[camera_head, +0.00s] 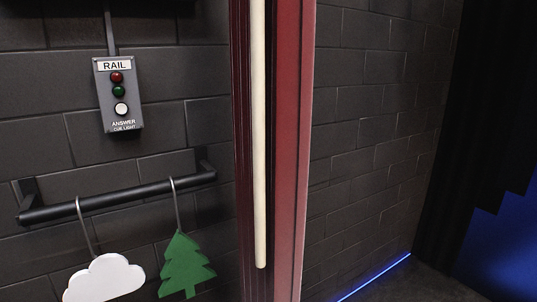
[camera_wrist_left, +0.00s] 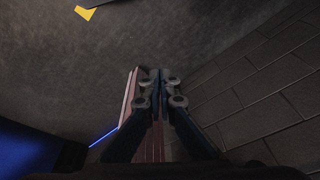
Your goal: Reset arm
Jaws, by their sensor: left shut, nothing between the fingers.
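My left gripper (camera_wrist_left: 160,78) shows in the left wrist view, its two fingers together and nothing held between them. It points down over the dark floor, in front of a reddish upright post (camera_wrist_left: 130,98). Neither gripper shows in the head view. A grey cue box (camera_head: 118,94) labelled RAIL is fixed to the dark block wall at the upper left of the head view. It has a red light (camera_head: 116,77), a green light (camera_head: 118,91) and a white round answer button (camera_head: 121,109). My right gripper is in neither view.
A black rail (camera_head: 120,196) below the box holds a hanging white cloud (camera_head: 104,279) and green tree (camera_head: 186,266). A red post (camera_head: 289,150) with a pale pole (camera_head: 259,140) stands mid-view. A blue light strip (camera_head: 375,277) runs along the wall base. Dark curtains hang at right.

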